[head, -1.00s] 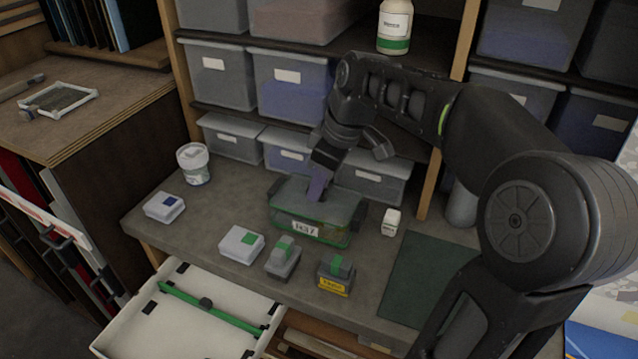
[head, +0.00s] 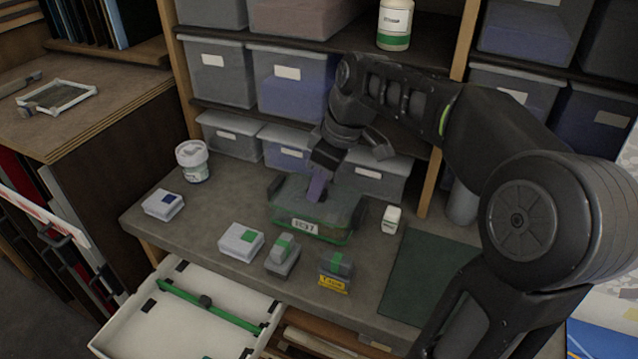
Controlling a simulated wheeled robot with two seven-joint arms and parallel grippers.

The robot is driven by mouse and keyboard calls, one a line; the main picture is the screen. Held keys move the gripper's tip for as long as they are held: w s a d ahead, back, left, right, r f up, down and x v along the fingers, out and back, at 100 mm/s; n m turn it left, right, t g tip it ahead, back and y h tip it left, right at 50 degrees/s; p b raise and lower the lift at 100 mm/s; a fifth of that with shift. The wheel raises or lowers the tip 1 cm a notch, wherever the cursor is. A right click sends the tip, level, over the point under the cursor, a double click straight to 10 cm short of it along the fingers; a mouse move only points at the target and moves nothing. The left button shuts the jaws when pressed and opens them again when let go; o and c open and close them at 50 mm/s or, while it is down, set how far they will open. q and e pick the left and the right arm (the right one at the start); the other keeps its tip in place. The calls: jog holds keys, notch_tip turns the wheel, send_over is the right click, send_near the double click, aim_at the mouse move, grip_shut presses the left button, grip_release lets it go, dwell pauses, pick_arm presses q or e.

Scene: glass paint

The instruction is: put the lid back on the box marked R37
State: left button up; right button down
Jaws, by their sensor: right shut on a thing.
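The box marked R37 (head: 322,233) stands on the workbench, a see-through box with a green tint and a white label on its front. A greyish see-through lid (head: 341,194) lies over its top; I cannot tell whether it is fully seated. My right gripper (head: 317,188) reaches down from above, at the top of the box. It is shut on a purple part at the middle of the lid, which looks like its handle. The fingertips are small and dark, so the exact grip is hard to see. My left gripper is not in view.
Small boxes stand in front: a blue-marked one (head: 163,205), a green-marked one (head: 241,242), a grey one (head: 282,260) and a yellow-labelled one (head: 334,284). A white tub (head: 193,161) and a small bottle (head: 391,219) flank R37. Shelf bins (head: 372,174) stand close behind. An open drawer (head: 140,332) juts out.

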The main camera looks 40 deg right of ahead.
jog(key=shift+f, duration=0.15)
dwell(0.5)
jog(key=c, duration=1.2)
grip_release()
jog(key=o, duration=0.5)
jog(key=shift+c, duration=0.2)
jog(key=shift+r+p, duration=2.65)
jog(key=shift+r, duration=0.85)
